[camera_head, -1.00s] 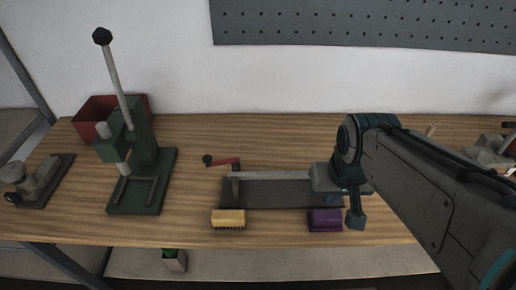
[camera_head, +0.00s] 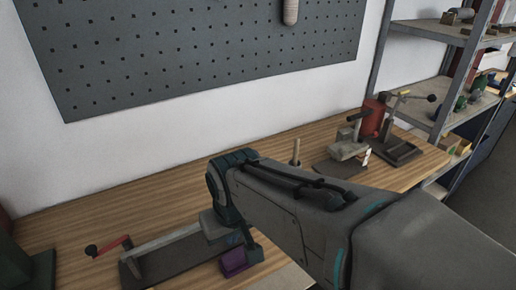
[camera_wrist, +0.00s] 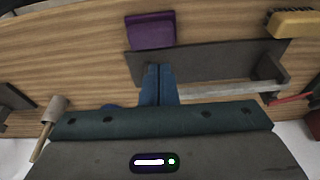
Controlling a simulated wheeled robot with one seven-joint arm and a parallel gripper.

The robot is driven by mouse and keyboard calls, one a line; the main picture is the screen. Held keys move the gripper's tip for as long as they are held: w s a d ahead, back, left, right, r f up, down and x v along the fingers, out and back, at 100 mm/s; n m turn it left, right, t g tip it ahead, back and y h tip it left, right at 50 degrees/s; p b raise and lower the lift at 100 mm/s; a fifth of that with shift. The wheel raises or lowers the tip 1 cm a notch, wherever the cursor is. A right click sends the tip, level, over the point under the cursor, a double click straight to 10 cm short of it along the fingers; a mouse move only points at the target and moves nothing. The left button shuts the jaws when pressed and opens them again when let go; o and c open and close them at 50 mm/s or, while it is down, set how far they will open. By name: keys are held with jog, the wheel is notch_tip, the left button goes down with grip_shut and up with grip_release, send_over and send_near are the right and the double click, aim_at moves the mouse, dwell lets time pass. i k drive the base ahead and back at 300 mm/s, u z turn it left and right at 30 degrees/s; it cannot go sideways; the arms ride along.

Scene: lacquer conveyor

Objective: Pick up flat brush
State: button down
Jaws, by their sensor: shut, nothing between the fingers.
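A yellow block with dark bristles (camera_wrist: 293,23) lies at the upper right of the wrist view, outside the head view. A wooden handle with a broader grey-tan head (camera_wrist: 50,112) shows at the left of the wrist view. I cannot tell for sure which is the flat brush. My gripper (camera_wrist: 159,72) is shut and empty, its blue fingers pressed together over the dark base plate. In the head view my gripper (camera_head: 252,255) is beside a purple block (camera_head: 234,263). The fingers are apart from both brush-like things.
The dark plate with a grey bar (camera_head: 165,255) and a red-handled lever (camera_head: 110,247) lie on the wooden bench (camera_head: 90,210). An upright wooden stick (camera_head: 296,150), a grey device (camera_head: 347,150) and a red press (camera_head: 373,118) stand to the right. A shelf (camera_head: 452,105) stands beyond.

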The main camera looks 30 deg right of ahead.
aim_at(296, 147)
jog(key=u, duration=1.7)
jog(key=k, duration=1.35)
jog(key=z, duration=1.65)
jog(key=i, duration=1)
jog(key=z, duration=0.05)
